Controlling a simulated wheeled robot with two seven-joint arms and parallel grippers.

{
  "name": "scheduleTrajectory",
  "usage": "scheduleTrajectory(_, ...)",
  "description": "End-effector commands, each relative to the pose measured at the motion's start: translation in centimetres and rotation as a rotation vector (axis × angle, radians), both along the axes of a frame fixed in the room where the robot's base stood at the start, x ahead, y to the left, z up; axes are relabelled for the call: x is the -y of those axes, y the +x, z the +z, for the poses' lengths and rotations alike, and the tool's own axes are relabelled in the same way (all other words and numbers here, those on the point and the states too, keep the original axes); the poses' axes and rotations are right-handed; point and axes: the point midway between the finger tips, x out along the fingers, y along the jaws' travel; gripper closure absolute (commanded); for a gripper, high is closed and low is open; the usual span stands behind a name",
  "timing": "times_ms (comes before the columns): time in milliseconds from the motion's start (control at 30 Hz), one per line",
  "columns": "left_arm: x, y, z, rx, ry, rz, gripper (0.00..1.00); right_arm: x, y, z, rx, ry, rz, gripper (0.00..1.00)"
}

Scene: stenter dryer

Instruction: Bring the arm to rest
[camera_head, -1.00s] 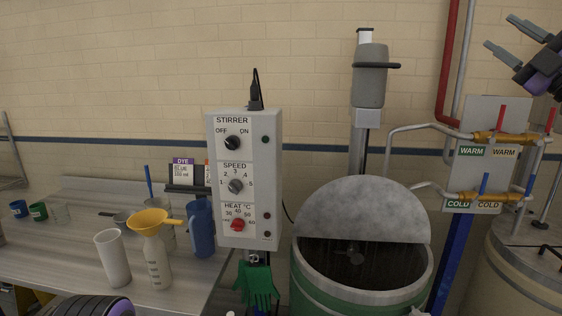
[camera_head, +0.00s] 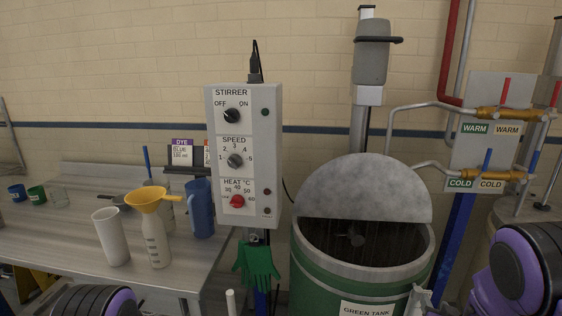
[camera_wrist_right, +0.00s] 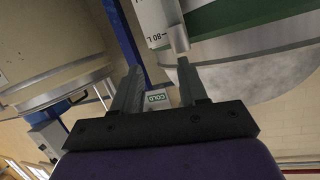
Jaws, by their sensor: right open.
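My right arm (camera_head: 517,272) shows at the lower right of the head view as purple and black links, low beside the green tank. In the right wrist view my right gripper (camera_wrist_right: 158,68) has its two dark fingers spread apart with nothing between them. The green tank's wall (camera_wrist_right: 235,22) lies past the right finger, and a small COLD sign (camera_wrist_right: 157,97) shows behind the fingers. Part of my left arm (camera_head: 92,301) is at the lower left edge of the head view; its gripper is out of view.
The green tank (camera_head: 308,277) with a half lid (camera_head: 370,190) stands right of the stirrer control box (camera_head: 221,150). WARM and COLD valve pipes (camera_head: 495,114) are beside my right arm. A bench (camera_head: 68,240) at left holds a yellow funnel (camera_head: 146,198), a blue jug (camera_head: 200,212) and cups.

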Motion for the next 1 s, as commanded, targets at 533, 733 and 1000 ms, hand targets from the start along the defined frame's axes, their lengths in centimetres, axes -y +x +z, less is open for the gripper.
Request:
scheduleTrajectory(533,0.0,0.0,-5.2,0.000,0.000,0.000,0.34,-9.3,-32.9,-25.8,-0.837,0.213,-0.177,0.57)
scheduleTrajectory(733,0.0,0.0,-5.2,0.000,0.000,0.000,0.34,-9.3,-34.6,-26.4,-0.877,0.208,-0.182,0.57)
scheduleTrajectory(1000,0.0,0.0,-5.2,0.000,0.000,0.000,0.34,-9.3,-34.4,-26.4,-0.873,0.209,-0.181,0.57)
